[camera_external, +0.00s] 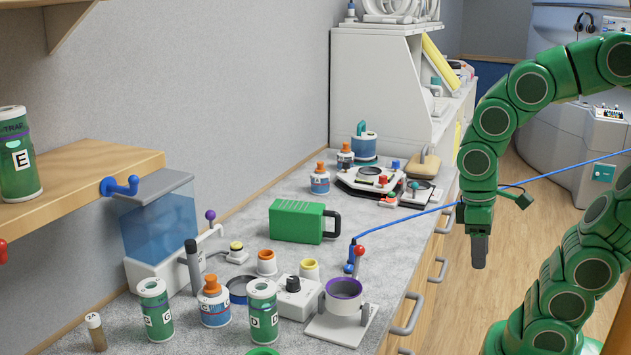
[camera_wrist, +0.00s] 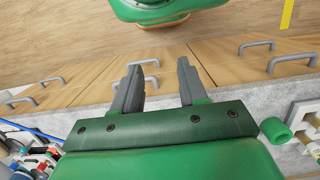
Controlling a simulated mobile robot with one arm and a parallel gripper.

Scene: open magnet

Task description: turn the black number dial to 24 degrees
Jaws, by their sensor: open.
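A black dial (camera_external: 293,284) sits on top of a small white box (camera_external: 298,301) on the grey counter, between an orange-topped bottle and a purple-rimmed holder. Its number marks are too small to read. My gripper (camera_external: 479,262) hangs pointing down to the right of the counter edge, over the floor side and well away from the dial. In the wrist view my gripper (camera_wrist: 158,85) has two grey fingers spread apart with nothing between them. I cannot make out the dial in the wrist view.
The purple-rimmed holder (camera_external: 344,296) with a red-knobbed lever stands just right of the dial. The orange-topped bottle (camera_external: 214,303) and green-labelled cans (camera_external: 262,309) crowd its left and front. A green block with a handle (camera_external: 297,222) is behind. Drawer handles (camera_external: 408,314) jut from the counter front.

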